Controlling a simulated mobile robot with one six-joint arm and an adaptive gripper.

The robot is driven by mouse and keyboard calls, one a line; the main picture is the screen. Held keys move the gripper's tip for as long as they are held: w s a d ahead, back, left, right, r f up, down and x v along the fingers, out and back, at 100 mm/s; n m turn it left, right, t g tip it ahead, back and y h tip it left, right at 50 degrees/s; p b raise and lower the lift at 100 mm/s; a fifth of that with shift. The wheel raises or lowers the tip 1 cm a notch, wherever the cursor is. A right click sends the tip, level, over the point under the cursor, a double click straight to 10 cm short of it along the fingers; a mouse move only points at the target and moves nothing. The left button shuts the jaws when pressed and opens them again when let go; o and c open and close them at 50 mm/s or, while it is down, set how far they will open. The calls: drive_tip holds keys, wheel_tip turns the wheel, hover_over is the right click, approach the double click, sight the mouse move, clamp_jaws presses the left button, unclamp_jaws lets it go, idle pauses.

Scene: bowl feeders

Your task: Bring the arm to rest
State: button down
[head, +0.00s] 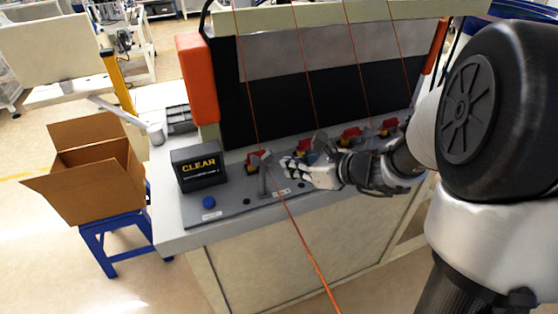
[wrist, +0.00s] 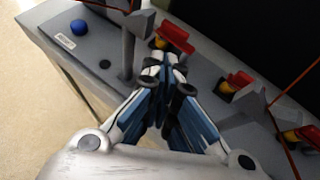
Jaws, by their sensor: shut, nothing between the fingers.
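My arm reaches in from the right of the head view, over the workbench. My gripper (head: 292,166) is shut and empty above the front strip of the bench, just right of a grey upright post (head: 264,180). In the wrist view my gripper (wrist: 158,62) shows its fingertips together, close to a red and yellow part (wrist: 174,40) and the grey post (wrist: 128,52). Whether the fingertips touch either one, I cannot tell.
A black CLEAR display (head: 198,168) and a blue button (head: 208,202) sit at the bench's left. Several red and yellow parts line the bench. Thin orange cords cross the scene. An open cardboard box (head: 95,180) stands on a blue stool (head: 110,238). Floor at front left is clear.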

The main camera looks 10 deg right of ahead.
drive_tip(key=shift+s+r, duration=0.15)
drive_tip(key=s+a+r+n+g, duration=0.2)
drive_tip(key=s+a+n+g, duration=0.1)
drive_tip(key=s+a+n, duration=0.3)
drive_tip(key=s+a+r+n+g, duration=0.2)
drive_tip(key=s+a+n, duration=0.1)
drive_tip(key=s+n, duration=0.5)
drive_tip(key=s+d+r+n+h, duration=0.1)
drive_tip(key=s+d+n+h, duration=0.6)
drive_tip(key=s+n, duration=0.5)
drive_tip(key=n, duration=0.2)
drive_tip(key=shift+d+n, duration=0.15)
drive_tip(key=shift+n, duration=0.15)
drive_tip(key=shift+s, duration=0.1)
